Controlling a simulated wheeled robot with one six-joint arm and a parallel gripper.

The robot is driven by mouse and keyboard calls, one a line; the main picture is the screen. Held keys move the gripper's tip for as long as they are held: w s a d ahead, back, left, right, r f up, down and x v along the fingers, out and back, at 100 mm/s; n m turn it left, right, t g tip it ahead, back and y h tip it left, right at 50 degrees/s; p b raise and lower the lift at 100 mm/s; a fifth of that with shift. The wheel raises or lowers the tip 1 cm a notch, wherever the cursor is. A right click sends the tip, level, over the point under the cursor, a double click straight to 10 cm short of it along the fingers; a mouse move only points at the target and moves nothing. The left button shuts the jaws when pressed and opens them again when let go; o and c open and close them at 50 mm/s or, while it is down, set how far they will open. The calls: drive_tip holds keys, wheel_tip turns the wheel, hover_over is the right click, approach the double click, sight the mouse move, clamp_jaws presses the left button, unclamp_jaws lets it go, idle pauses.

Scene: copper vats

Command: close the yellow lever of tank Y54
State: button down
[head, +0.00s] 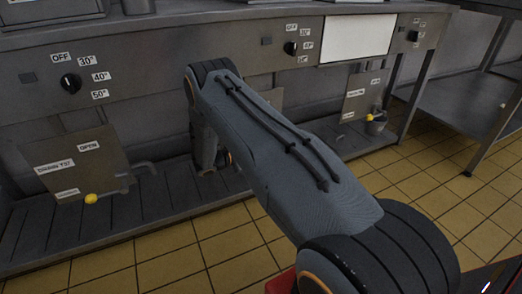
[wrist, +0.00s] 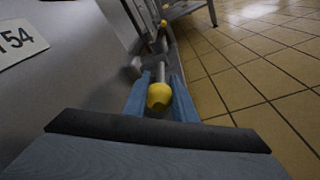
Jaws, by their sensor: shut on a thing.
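The yellow lever knob of tank Y54 (wrist: 159,97) is a round ball at the end of a grey rod in the middle of the wrist view. My gripper (wrist: 160,84) has its two blue fingers on either side of the knob and is shut on it. A white label plate (wrist: 17,42) ending in "54" is on the grey panel at the left of the wrist view. In the head view my arm hides the gripper, this lever and most of its panel.
Another yellow knob (head: 91,198) is on the left panel (head: 85,160) under an "OPEN" label. A third yellow knob (head: 369,117) is on the right panel. Black dials line the console above. The yellow tiled floor (head: 215,250) is clear. A metal table (head: 455,105) stands at the right.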

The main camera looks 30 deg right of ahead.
drive_tip(key=c, duration=1.5)
unclamp_jaws()
drive_tip(key=shift+s+d+f, duration=0.1)
drive_tip(key=shift+o, duration=0.2)
drive_tip(key=a+r+p, duration=0.1)
drive_tip(key=a+p, duration=0.1)
drive_tip(key=a, duration=0.6)
